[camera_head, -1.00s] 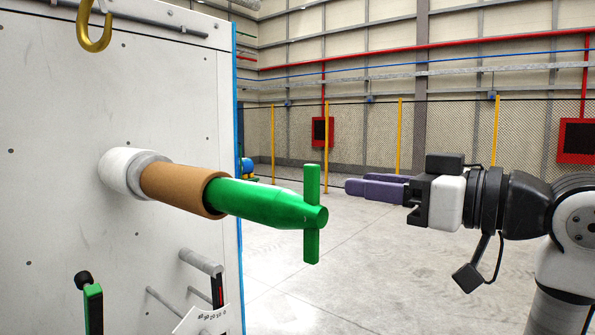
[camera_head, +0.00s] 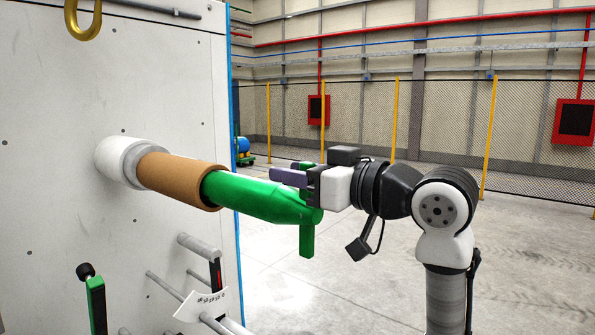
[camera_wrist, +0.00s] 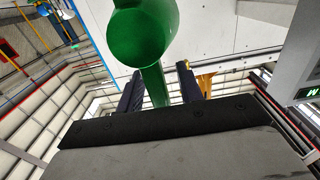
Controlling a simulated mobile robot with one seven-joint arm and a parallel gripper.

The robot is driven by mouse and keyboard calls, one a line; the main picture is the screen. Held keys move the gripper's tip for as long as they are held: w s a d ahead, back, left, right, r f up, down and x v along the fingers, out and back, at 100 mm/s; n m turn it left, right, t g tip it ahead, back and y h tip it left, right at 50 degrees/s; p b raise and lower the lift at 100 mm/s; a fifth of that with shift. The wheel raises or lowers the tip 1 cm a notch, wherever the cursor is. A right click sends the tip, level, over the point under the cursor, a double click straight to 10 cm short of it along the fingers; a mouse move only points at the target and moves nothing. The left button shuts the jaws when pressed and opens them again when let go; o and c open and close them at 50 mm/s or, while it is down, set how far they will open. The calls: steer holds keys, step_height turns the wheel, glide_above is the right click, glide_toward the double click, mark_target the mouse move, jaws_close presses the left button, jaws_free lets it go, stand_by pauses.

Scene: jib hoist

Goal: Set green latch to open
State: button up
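The green latch (camera_head: 262,198) is a thick green rod with a crossbar at its end. It sticks out of a brown sleeve on the white panel. Its crossbar (camera_head: 307,240) stands about upright; my gripper hides part of the upper half. My gripper (camera_head: 287,178) is level with the crossbar's upper half, its purple fingers reaching past it toward the panel. In the wrist view, the crossbar (camera_wrist: 155,85) lies between the two spread fingers, with a gap visible on the right side. The rod's round end (camera_wrist: 143,35) is above them.
A green lever with a black knob (camera_head: 95,295) is at the lower left. Grey pegs (camera_head: 200,248) and a small scale plate (camera_head: 200,304) stick out below the latch. A yellow hook (camera_head: 84,22) hangs at the top left. The floor to the right is clear up to the fence.

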jaws_close()
